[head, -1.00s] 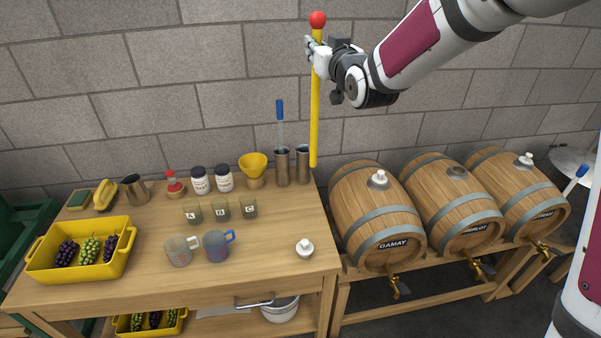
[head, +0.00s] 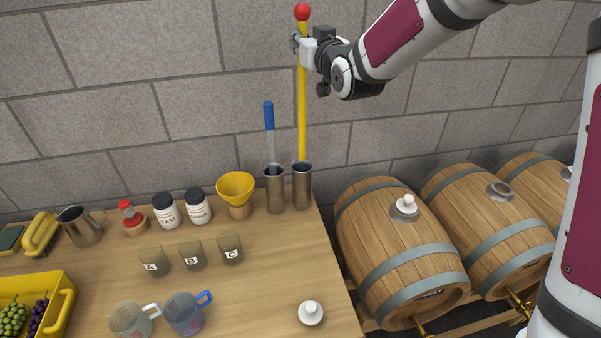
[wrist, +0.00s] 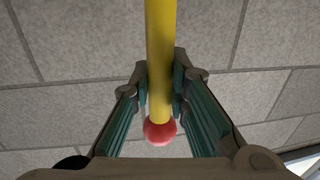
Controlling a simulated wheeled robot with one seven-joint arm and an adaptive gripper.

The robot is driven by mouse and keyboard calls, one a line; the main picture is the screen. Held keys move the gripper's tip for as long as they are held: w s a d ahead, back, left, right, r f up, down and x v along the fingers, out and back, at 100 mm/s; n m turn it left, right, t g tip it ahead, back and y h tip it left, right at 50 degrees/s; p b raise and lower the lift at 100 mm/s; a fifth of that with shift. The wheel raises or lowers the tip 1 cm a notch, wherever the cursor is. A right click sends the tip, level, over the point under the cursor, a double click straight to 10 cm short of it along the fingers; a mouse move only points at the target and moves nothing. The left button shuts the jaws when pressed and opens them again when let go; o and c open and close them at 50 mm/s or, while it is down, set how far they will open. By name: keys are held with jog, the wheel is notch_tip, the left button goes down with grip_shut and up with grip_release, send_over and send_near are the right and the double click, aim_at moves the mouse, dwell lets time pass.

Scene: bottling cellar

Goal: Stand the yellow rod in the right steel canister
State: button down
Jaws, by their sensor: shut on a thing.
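The yellow rod (head: 302,110) with a red ball on top is upright in my gripper (head: 301,44), which is shut on it just below the ball. The wrist view also shows the rod (wrist: 161,50) between the two fingers (wrist: 160,82). The right steel canister (head: 302,190) stands at the table's back right corner. The rod's lower end meets the canister's rim in the head view; I cannot tell whether it is inside the mouth, above it or behind it. The left steel canister (head: 275,192) stands close beside and holds a blue-handled stick (head: 269,118).
A yellow funnel (head: 236,187) stands left of the canisters. Jars, cups and jugs fill the table (head: 270,262) farther left. A white stopper (head: 311,313) is at the front right. Barrels (head: 395,250) stand right of the table; a block wall is behind.

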aim_at(303, 115)
notch_tip(303, 115, down, 18)
jog(key=shift+r+p, duration=0.1)
jog(key=shift+p, duration=1.15)
jog(key=c, duration=1.5)
grip_release()
jog(key=shift+f, duration=0.2)
jog(key=shift+c, duration=0.2)
